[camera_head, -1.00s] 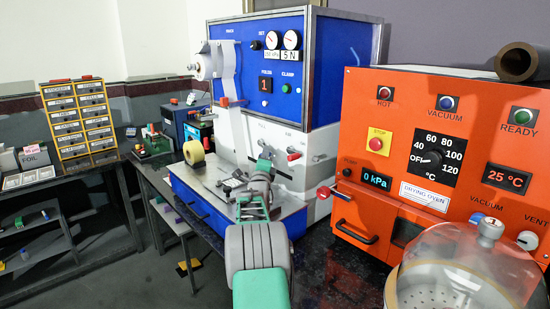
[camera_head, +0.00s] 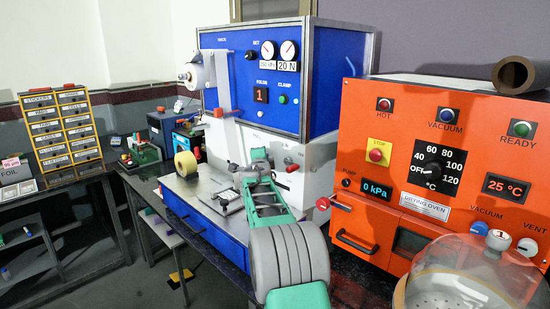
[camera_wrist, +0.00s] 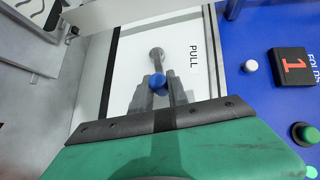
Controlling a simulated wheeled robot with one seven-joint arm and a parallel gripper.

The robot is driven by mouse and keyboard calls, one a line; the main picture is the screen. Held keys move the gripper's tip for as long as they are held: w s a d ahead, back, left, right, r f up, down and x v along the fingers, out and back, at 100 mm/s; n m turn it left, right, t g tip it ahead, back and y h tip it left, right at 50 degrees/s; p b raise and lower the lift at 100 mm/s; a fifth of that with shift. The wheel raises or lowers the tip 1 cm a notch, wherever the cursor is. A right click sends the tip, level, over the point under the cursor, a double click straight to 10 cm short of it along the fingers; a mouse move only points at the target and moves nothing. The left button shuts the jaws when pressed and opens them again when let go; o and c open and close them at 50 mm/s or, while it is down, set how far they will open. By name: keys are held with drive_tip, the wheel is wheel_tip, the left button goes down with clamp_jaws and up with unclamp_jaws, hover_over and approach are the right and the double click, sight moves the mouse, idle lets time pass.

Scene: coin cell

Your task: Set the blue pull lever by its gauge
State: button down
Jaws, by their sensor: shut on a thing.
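The blue pull lever's round knob (camera_wrist: 157,81) shows in the wrist view between my two grey fingers, below the grey end of its stem and beside the printed word PULL. My gripper (camera_wrist: 160,89) is shut on this knob. In the head view my gripper (camera_head: 234,167) is at the white front of the blue machine (camera_head: 250,70), and the arm hides the lever. The right-hand gauge (camera_head: 289,49) on the blue panel has a label reading 20 N. A second gauge (camera_head: 268,49) sits left of it, its label reading in kPa.
A red-knobbed lever (camera_head: 291,168) is just right of my gripper. The orange oven (camera_head: 420,150) and a glass dome (camera_head: 470,275) stand to the right.

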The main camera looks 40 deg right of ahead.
idle(0.3)
drive_tip(key=c, duration=1.3)
unclamp_jaws()
drive_tip(key=b+v, duration=0.1)
drive_tip(key=v, duration=0.6)
drive_tip(key=shift+s+a+b, duration=0.25)
drive_tip(key=shift+a+b, duration=0.05)
drive_tip(key=shift+b, duration=0.1)
drive_tip(key=shift+r, duration=0.1)
